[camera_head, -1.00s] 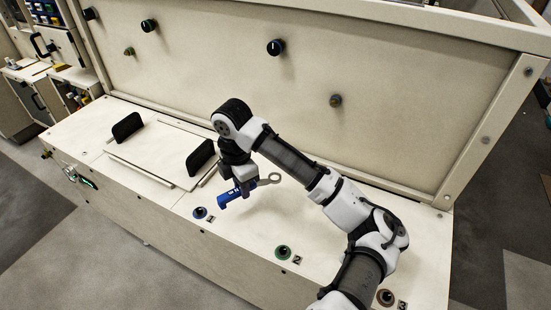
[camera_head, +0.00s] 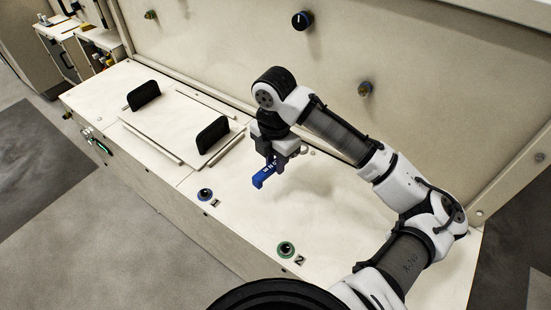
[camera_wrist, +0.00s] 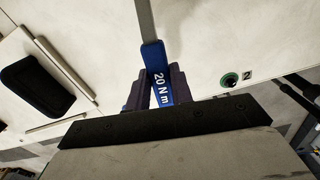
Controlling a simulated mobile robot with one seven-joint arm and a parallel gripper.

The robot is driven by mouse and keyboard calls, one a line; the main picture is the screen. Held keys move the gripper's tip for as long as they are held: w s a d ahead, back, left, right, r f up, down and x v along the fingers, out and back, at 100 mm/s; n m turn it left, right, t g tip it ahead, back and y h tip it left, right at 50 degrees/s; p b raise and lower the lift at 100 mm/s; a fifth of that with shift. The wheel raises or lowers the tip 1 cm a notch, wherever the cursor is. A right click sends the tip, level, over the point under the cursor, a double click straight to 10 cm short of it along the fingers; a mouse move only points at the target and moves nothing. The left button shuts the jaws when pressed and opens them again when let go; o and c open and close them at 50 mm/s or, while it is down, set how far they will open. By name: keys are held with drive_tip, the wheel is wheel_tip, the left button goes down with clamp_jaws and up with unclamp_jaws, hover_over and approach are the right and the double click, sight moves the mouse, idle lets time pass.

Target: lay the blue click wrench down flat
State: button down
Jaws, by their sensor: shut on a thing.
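The blue click wrench (camera_head: 263,178) is held in my gripper (camera_head: 276,160) over the pale deck, right of the blue-ringed port. Its blue handle sticks out toward the lower left.
A blue-ringed port (camera_head: 205,194) and a green-ringed port (camera_head: 286,249) marked 2 sit along the deck's front. A hatch panel (camera_head: 165,128) with black handles (camera_head: 213,135) lies left. The tall back panel (camera_head: 420,80) carries knobs. The deck right of the gripper is bare.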

drive_tip(key=shift+f, duration=0.1)
drive_tip(key=shift+f+b, duration=2.1)
drive_tip(key=shift+f, duration=0.95)
drive_tip(key=shift+f, duration=0.2)
drive_tip(key=shift+f+b, duration=0.5)
drive_tip(key=c, duration=1.1)
unclamp_jaws()
drive_tip(key=shift+c, duration=0.2)
drive_tip(key=shift+r, duration=0.1)
